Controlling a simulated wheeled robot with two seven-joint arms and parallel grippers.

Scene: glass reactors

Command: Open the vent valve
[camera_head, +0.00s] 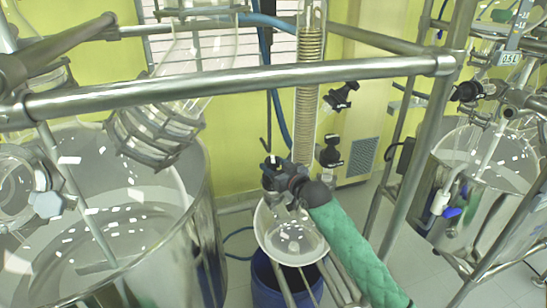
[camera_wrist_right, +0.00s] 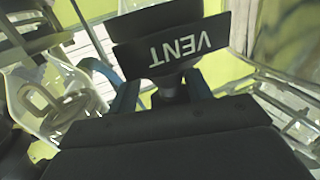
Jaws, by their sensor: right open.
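The vent valve's black handle (camera_wrist_right: 175,48) fills the upper middle of the right wrist view. Its white word VENT reads upside down, and a dark stem runs below it. My right gripper (camera_wrist_right: 161,92) is open, with one blue-grey finger on each side of the stem. I cannot tell whether either finger touches it. In the head view the right gripper (camera_head: 279,175) is small and dark, near the middle, above a white round-bottomed vessel (camera_head: 287,237). The handle's lettering cannot be read there. My left gripper is out of view.
A steel rail (camera_head: 240,88) crosses the head view in front. A large glass reactor (camera_head: 120,240) stands at the left, another (camera_head: 485,160) at the right. A coiled glass condenser (camera_head: 308,90) and dark clamps (camera_head: 340,97) stand behind the middle. A blue drum (camera_head: 285,285) is below.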

